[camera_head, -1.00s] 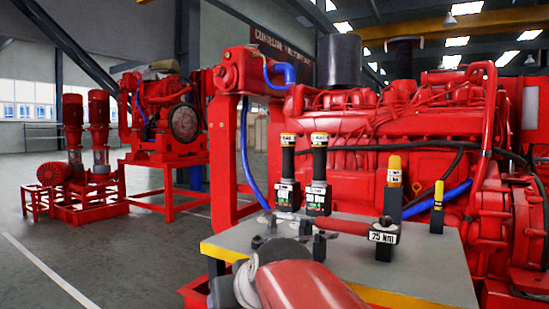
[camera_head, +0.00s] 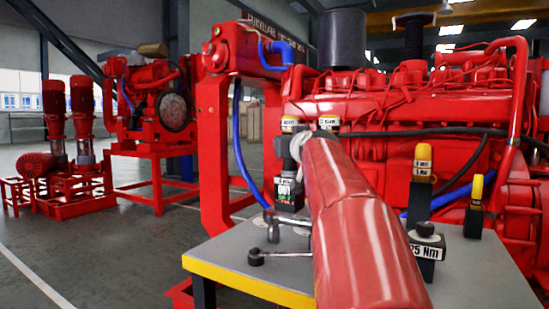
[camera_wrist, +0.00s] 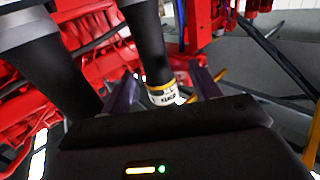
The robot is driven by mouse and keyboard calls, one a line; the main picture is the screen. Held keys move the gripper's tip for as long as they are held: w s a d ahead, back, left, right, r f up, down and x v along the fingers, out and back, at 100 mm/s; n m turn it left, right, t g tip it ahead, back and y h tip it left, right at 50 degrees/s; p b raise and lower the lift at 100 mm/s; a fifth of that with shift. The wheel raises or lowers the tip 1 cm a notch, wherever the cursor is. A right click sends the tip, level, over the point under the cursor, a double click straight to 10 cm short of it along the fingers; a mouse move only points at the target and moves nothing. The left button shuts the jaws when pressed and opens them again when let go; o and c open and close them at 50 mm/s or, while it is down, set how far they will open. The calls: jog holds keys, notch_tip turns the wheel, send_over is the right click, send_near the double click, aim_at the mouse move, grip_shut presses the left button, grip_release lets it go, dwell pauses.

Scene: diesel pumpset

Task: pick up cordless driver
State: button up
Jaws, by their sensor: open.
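Two black upright tools with white labels, which look like cordless drivers, stand side by side on the grey table. In the head view the left one (camera_head: 288,185) is partly visible. The other is mostly hidden behind my red arm, with only its top label (camera_head: 328,122) showing. In the wrist view one black driver (camera_wrist: 145,45) reaches down to the gap between the fingers of my gripper (camera_wrist: 162,77), its labelled end near the fingertips. The second driver (camera_wrist: 40,60) is at the left. My gripper is open; contact with the driver cannot be made out.
The table (camera_head: 235,272) has a yellow front edge. Loose dark metal tools (camera_head: 272,253) lie at its left. A block marked 25 Nm (camera_head: 427,250) and two yellow-topped tools (camera_head: 422,170) (camera_head: 475,205) stand at the right. A red engine (camera_head: 400,110) rises close behind.

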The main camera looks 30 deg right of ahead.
jog(key=p+x, duration=0.1)
jog(key=x, duration=0.1)
jog(key=p+x, duration=0.1)
jog(key=x, duration=0.1)
jog(key=p+x, duration=0.1)
jog(key=x, duration=0.1)
jog(key=shift+w+d+r, duration=0.2)
jog(key=shift+d+r, duration=0.1)
jog(key=shift+d, duration=0.15)
jog(key=shift+w+d+f, duration=0.15)
jog(key=shift+w+d, duration=0.05)
jog(key=shift+w, duration=0.25)
jog(key=c, duration=1.3)
grip_shut()
